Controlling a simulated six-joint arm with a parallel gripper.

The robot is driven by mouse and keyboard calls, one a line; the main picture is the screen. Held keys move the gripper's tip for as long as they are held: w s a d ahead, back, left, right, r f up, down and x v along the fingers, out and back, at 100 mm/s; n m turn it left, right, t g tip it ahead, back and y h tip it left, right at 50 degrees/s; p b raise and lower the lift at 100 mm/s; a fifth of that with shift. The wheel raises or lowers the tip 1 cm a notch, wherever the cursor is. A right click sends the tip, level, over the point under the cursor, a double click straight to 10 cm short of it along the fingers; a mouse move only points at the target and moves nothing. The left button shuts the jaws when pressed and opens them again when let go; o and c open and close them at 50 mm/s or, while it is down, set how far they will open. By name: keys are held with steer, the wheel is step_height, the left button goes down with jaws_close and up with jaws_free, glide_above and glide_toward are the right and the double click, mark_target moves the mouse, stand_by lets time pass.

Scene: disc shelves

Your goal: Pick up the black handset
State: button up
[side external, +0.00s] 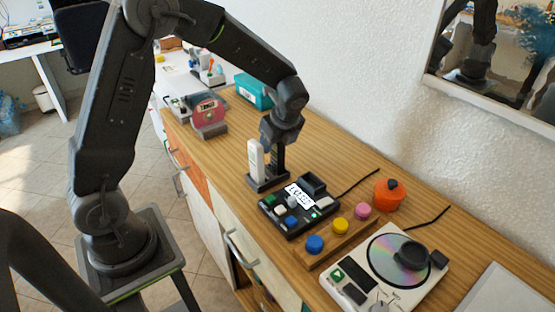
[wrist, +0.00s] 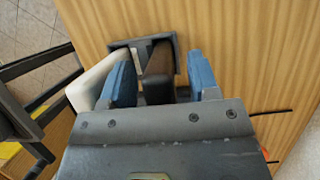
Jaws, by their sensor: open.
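The black handset (wrist: 159,64) stands upright in a dark dock (wrist: 119,45), beside a white handset (wrist: 93,84). In the side view the black handset (side external: 279,160) is a dark shape under my gripper (side external: 280,142), right of the white handset (side external: 256,160); the dock (side external: 265,184) is below both. In the wrist view my gripper (wrist: 161,68) is open, with its blue fingers on either side of the black handset. The left finger lies between the two handsets. A gap shows at the right finger; contact at the left cannot be told. The handset's lower part is partly hidden by my gripper.
A button box (side external: 297,211) with a small display stands just in front of the dock. Coloured buttons on a wooden block (side external: 312,259), an orange pot (side external: 389,195) and a disc player (side external: 352,271) lie to the right. A red device (side external: 209,116) and teal box (side external: 252,92) stand behind.

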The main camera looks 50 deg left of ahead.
steer(key=shift+c, duration=0.4)
jaws_close()
steer(key=shift+r, duration=0.2)
